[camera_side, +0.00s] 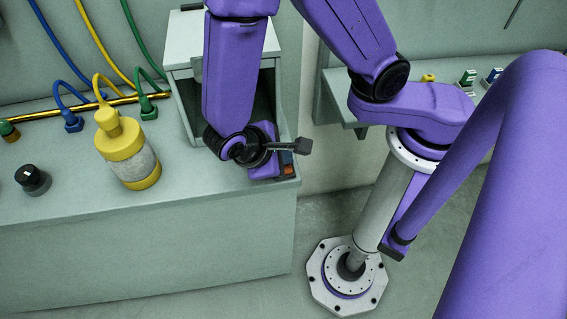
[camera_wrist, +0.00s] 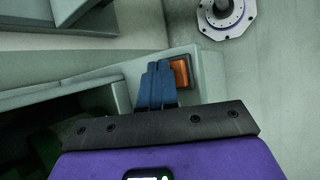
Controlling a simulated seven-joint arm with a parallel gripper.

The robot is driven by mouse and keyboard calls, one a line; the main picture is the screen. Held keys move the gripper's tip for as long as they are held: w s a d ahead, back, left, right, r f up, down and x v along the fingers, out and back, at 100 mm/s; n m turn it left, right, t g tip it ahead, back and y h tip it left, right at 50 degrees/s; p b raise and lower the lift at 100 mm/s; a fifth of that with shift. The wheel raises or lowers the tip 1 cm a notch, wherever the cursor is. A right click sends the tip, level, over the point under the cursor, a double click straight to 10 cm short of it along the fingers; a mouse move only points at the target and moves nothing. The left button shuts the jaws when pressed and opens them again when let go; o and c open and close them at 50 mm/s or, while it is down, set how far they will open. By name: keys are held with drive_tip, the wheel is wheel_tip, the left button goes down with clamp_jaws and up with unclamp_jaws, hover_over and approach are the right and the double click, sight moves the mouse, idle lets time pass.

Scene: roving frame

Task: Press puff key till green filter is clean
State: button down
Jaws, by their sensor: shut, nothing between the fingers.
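An orange key (camera_wrist: 180,73) in a dark frame sits on the pale bench corner in the wrist view. It shows small and partly covered in the side view (camera_side: 289,170). My gripper (camera_wrist: 158,67) is shut and empty, its blue fingers together just left of the key and overlapping its frame's edge in the picture. I cannot tell whether they touch it. No green filter shows clearly. A dark green shape (camera_wrist: 44,143) lies in shadow inside the open housing (camera_wrist: 75,97) in the wrist view; I cannot tell what it is.
A yellow canister (camera_side: 134,160) with a greyish middle stands on the bench (camera_side: 150,235). A black knob (camera_side: 33,180) is to its left. Blue, yellow and green hoses (camera_side: 130,25) and a gold pipe (camera_side: 90,106) run behind. My arm blocks part of the housing (camera_side: 184,60).

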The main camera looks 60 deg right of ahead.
drive_tip(key=shift+f, duration=0.4)
idle(0.5)
drive_tip(key=shift+r, duration=0.1)
idle(0.6)
drive_tip(key=shift+r, duration=0.75)
drive_tip(key=shift+r, duration=2.5)
drive_tip(key=shift+r, duration=0.1)
idle(0.9)
drive_tip(key=shift+a+r+h, duration=0.2)
drive_tip(key=shift+r+h, duration=0.6)
drive_tip(key=shift+r, duration=0.95)
